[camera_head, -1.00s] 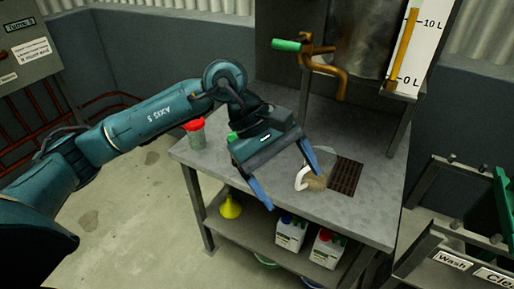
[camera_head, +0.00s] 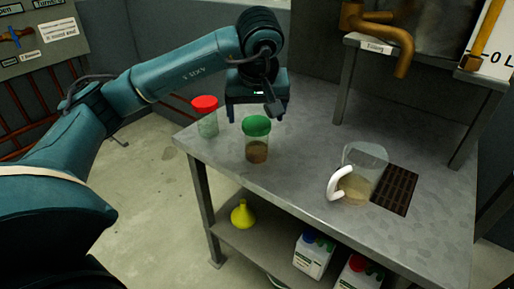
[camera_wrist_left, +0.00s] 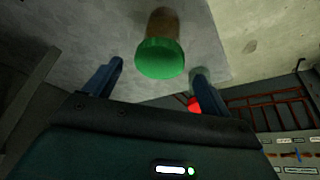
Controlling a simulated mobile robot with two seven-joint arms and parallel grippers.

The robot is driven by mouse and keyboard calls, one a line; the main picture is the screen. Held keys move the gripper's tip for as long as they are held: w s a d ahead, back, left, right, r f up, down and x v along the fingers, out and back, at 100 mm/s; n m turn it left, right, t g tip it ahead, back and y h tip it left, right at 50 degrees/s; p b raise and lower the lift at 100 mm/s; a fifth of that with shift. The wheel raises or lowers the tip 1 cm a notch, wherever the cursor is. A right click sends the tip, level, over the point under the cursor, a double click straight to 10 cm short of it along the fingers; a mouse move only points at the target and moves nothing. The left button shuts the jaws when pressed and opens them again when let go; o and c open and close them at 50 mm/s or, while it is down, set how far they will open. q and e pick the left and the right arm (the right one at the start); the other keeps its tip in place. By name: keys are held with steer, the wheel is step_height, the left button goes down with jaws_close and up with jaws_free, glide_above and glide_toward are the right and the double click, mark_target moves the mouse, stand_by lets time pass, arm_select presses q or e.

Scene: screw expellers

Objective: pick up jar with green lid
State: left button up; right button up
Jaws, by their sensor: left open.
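The jar with the green lid (camera_head: 256,141) stands upright on the grey metal table, with brown contents in its lower part. My left gripper (camera_head: 257,115) is open and empty, just behind and above this jar in the head view. In the left wrist view, the green-lidded jar (camera_wrist_left: 160,50) shows ahead of and between the two open fingers (camera_wrist_left: 155,70), apart from them. A jar with a red lid (camera_head: 206,116) stands to its left near the table edge. It also shows beside the right finger in the wrist view (camera_wrist_left: 194,105). My right gripper is not in view.
A clear jug with a white handle (camera_head: 358,175) holds brownish liquid beside a dark drain grate (camera_head: 396,189). A brown spout (camera_head: 402,55) hangs at the back. A yellow funnel (camera_head: 242,214) and white bottles (camera_head: 313,255) are on the lower shelf. The table front is clear.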

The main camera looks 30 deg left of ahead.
mark_target(257, 123)
arm_select(q)
steer(key=b+x, duration=0.1)
steer(key=x, duration=0.4)
steer(key=shift+s+d+f, duration=0.15)
steer(key=shift+f+b, duration=0.3)
steer(key=shift+f, duration=0.05)
arm_select(e)
steer(key=shift+w+a+r+n+t+y, duration=0.1)
steer(key=shift+w+a+n+t+y, duration=0.15)
steer(key=shift+t, duration=0.35)
arm_select(q)
steer(key=shift+c, duration=0.5)
steer(key=c, duration=1.1)
